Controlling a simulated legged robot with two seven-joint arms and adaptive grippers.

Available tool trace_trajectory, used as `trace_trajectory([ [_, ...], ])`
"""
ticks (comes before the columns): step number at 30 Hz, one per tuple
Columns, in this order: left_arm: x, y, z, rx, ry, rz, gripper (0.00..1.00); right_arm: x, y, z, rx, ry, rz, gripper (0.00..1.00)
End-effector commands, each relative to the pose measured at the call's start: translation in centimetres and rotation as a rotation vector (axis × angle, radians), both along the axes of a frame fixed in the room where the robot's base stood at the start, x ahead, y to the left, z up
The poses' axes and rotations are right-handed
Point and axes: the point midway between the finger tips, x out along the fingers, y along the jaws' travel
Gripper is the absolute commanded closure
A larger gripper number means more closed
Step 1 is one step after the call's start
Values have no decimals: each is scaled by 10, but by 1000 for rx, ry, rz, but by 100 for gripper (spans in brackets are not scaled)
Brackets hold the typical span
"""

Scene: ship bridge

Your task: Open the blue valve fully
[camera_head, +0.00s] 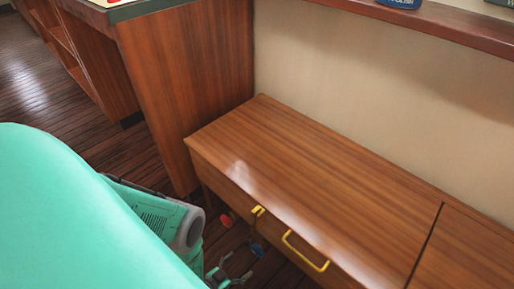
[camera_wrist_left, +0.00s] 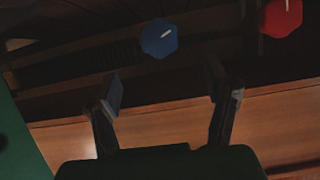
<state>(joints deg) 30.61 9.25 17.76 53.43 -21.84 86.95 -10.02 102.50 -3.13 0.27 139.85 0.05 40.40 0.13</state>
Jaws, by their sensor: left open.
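The blue valve (camera_wrist_left: 159,39) shows in the left wrist view as a dark blue knob with a pale mark, near the top middle. In the head view a small blue piece of it (camera_head: 257,249) shows low beside the cabinet front. My left gripper (camera_head: 228,274) is at the bottom of the head view, partly hidden by my green arm. In the left wrist view my left gripper (camera_wrist_left: 166,90) is open and empty, its fingers spread apart. The blue valve lies beyond the fingertips, between their lines, and appears apart from them. My right gripper is out of view.
A taller wooden unit (camera_head: 190,75) stands behind left. Floor is open at far left.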

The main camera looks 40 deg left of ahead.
Motion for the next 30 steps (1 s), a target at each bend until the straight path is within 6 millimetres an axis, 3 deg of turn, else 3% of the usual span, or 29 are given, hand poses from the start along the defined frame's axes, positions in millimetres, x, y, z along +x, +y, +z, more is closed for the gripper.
trace_trajectory([
  [6,47,-3,-22,-1,-6,1,30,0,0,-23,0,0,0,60],
  [13,82,-7,-36,-2,-3,-1,30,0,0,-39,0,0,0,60],
  [19,96,-8,-41,-1,-1,-1,30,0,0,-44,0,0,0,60],
  [28,97,-8,-40,-1,-1,-1,30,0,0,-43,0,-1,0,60],
  [30,97,-8,-40,-1,-1,-1,55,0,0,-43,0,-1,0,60],
])
